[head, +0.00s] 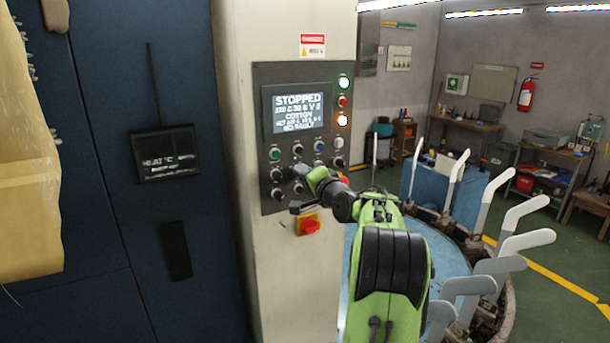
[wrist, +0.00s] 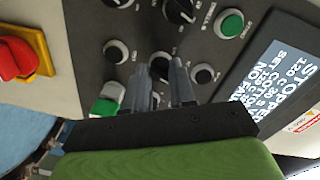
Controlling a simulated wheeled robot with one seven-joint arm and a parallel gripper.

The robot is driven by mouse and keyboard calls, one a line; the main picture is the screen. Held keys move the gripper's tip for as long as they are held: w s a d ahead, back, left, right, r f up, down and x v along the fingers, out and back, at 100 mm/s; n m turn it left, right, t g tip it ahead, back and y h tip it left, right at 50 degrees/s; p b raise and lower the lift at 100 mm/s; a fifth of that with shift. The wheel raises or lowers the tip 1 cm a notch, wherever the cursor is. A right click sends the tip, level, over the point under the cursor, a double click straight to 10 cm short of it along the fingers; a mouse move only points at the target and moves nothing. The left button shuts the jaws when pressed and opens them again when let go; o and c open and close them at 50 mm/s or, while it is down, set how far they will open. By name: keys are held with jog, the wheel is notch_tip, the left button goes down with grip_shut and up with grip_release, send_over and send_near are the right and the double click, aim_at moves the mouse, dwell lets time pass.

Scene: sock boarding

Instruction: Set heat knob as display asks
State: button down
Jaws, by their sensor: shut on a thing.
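The control panel (head: 258,110) on the pale column carries a lit display (head: 297,107). It reads "STOPPED", a line that looks like "120 C 30 S V 2", "COTTON", a blurred line beginning with "SET", and "NO FAULT". The display also shows rotated in the wrist view (wrist: 272,88). My gripper (wrist: 162,72) is at the knobs below the display, its two fingers shut around a black knob (wrist: 159,64). In the head view my gripper (head: 300,172) hides most of that knob. The knob labels are too small to read, so I cannot tell which is heat.
Other knobs (head: 277,194) and a green button (head: 275,154) sit close around my gripper. A red emergency stop (head: 310,226) on yellow is just below the panel. Grey sock boards (head: 497,197) stand on a round machine at the right. A dark blue cabinet (head: 100,240) is at the left.

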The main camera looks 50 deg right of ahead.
jog(key=shift+f, duration=0.1)
jog(key=c, duration=0.9)
grip_release()
jog(key=shift+c, duration=0.2)
jog(key=b+v, duration=0.5)
jog(key=v, duration=1.1)
jog(key=shift+w, duration=0.1)
